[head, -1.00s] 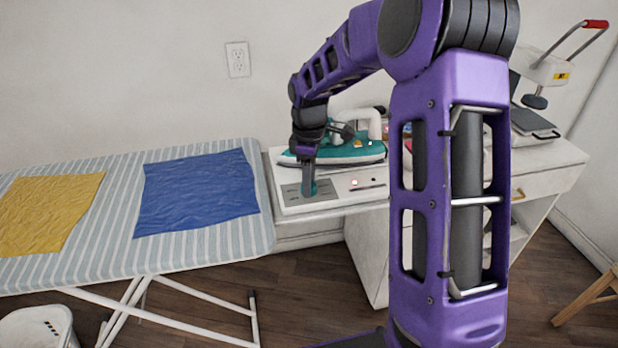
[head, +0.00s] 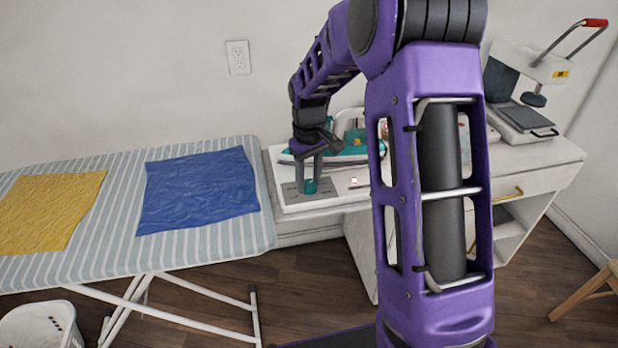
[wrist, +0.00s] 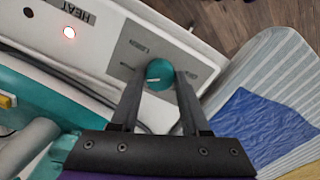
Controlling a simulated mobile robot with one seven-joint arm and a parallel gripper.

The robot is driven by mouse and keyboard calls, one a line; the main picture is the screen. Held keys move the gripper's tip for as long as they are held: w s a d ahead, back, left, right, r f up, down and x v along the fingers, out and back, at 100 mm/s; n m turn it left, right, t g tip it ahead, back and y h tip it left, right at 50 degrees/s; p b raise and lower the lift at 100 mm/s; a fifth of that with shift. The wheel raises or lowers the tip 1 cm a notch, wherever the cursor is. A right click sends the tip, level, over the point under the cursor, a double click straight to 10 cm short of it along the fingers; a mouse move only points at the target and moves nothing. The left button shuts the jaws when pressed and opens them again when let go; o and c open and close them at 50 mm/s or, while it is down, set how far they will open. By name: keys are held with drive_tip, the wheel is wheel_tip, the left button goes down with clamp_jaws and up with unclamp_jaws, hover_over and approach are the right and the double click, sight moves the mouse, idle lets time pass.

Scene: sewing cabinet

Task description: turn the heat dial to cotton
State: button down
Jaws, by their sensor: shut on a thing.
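The heat dial is a teal round knob (wrist: 159,75) with a pale pointer mark, on a grey plate (wrist: 140,50) on the white iron station (head: 286,197). My gripper (wrist: 160,80) reaches down from above with its two fingers on either side of the dial, shut on it. In the head view the dial (head: 310,186) shows just below my fingers. Small labels surround the dial on the plate, too small to read.
A teal and white iron (head: 352,148) rests on the station close behind my gripper. A striped ironing board (head: 110,245) with a blue cloth (head: 197,190) and a yellow cloth (head: 45,212) stands to the left. A press (head: 525,110) stands on the cabinet at right.

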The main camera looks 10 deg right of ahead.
sight(309, 183)
idle(0.3)
drive_tip(key=shift+c, duration=1.9)
unclamp_jaws()
wheel_tip(309, 183, up, 18)
drive_tip(key=p, duration=0.2)
drive_tip(key=shift+f, duration=0.25)
